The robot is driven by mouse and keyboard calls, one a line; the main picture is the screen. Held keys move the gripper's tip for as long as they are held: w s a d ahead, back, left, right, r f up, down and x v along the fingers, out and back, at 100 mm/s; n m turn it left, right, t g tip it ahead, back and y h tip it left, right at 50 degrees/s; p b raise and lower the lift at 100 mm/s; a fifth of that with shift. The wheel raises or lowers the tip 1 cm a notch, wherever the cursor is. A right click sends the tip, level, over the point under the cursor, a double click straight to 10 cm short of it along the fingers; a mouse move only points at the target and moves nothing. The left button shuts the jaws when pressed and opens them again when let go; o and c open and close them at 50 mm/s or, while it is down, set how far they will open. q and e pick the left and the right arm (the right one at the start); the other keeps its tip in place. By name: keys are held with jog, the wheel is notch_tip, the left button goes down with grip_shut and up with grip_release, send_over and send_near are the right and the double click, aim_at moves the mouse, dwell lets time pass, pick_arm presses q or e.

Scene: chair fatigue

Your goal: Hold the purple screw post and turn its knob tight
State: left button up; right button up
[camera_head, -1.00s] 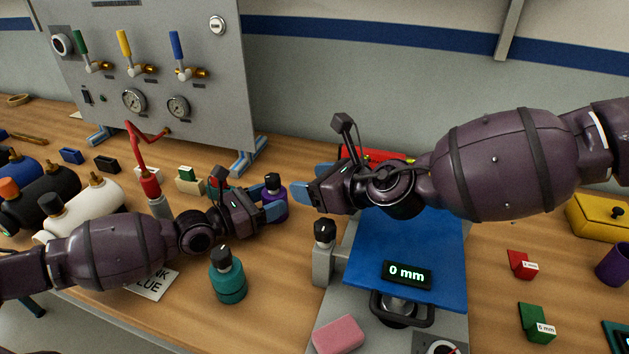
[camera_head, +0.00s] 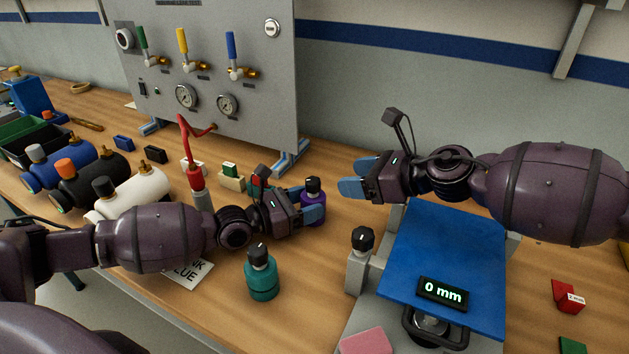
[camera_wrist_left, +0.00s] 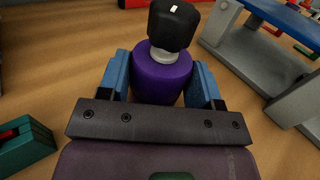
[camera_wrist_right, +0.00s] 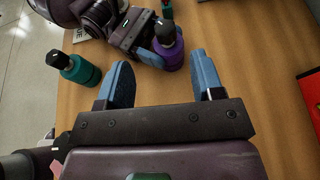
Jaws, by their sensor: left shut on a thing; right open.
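The purple screw post (camera_head: 314,214) stands upright on the wooden bench, with a black knob (camera_head: 313,186) on top. In the left wrist view the purple body (camera_wrist_left: 161,76) sits between the blue fingers, and the black knob (camera_wrist_left: 173,24) rises above a pale neck. My left gripper (camera_head: 312,207) is shut on the purple body, low and from the left. My right gripper (camera_head: 358,178) is open and empty, to the right of the post and apart from it. In the right wrist view the post (camera_wrist_right: 169,55) lies beyond the open fingers (camera_wrist_right: 163,75).
A teal screw post (camera_head: 262,279) with a black knob stands in front of my left gripper. A grey stand with a blue plate (camera_head: 450,250) and a 0 mm display is at right. A grey gauge panel (camera_head: 205,60) stands behind. A red-handled tool (camera_head: 195,178) stands behind my left arm.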

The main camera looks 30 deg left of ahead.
aim_at(314, 182)
jog(key=shift+n+g, duration=0.5)
jog(key=shift+g, duration=0.1)
jog(key=x, duration=0.3)
jog(key=w+x, duration=0.1)
jog(key=x, duration=0.3)
jog(key=f+x, duration=0.1)
jog(key=x, duration=0.2)
jog(key=shift+w+a+f, duration=0.15)
jog(key=shift+c, duration=0.4)
jog(key=c, duration=0.8)
jog(key=shift+a+m+t+h, duration=0.15)
jog(key=shift+m+t+h, duration=0.25)
jog(key=shift+m+t, duration=2)
jog(key=shift+c, duration=0.2)
jog(key=shift+t, duration=0.3)
